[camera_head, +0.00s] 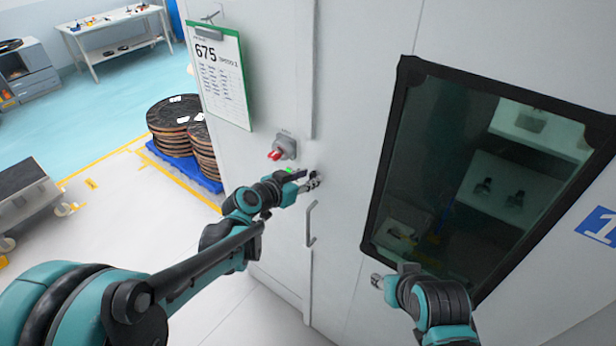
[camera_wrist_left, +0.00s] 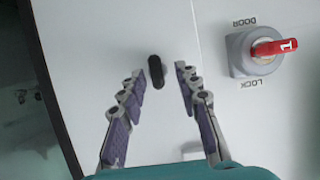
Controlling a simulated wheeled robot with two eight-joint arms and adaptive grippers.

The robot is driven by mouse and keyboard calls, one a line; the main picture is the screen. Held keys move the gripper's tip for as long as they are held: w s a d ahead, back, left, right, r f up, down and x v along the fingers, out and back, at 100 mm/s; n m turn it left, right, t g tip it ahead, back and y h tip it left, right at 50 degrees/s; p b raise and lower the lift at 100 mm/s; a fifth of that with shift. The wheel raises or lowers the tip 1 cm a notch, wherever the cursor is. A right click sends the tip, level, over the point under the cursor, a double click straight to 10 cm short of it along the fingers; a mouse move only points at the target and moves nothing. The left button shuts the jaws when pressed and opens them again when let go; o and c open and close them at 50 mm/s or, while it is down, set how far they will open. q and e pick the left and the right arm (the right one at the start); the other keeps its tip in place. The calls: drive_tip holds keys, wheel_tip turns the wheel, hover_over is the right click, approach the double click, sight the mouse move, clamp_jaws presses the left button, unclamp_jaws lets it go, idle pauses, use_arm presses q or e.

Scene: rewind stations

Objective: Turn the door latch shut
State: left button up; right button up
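A small black latch piece (camera_wrist_left: 156,72) on the pale door lies between the fingertips of my left gripper (camera_wrist_left: 160,71) in the left wrist view. The fingers are open, with a gap on each side of it. In the head view my left gripper (camera_head: 308,184) is at the door seam, largely covering the latch. A grey rotary switch with a red handle (camera_head: 278,153), marked DOOR LOCK, is up and left of the gripper; it also shows in the wrist view (camera_wrist_left: 270,48). My right gripper (camera_head: 378,281) is below the window; its fingers are too small to read.
A vertical door handle (camera_head: 311,223) is just below my left gripper. A dark-framed window (camera_head: 388,160) fills the door's right part. A green clipboard (camera_head: 220,75) hangs above the switch.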

use_arm(q)
drive_tip(key=shift+d, duration=0.3)
drive_tip(key=shift+w, duration=0.1)
clamp_jaws()
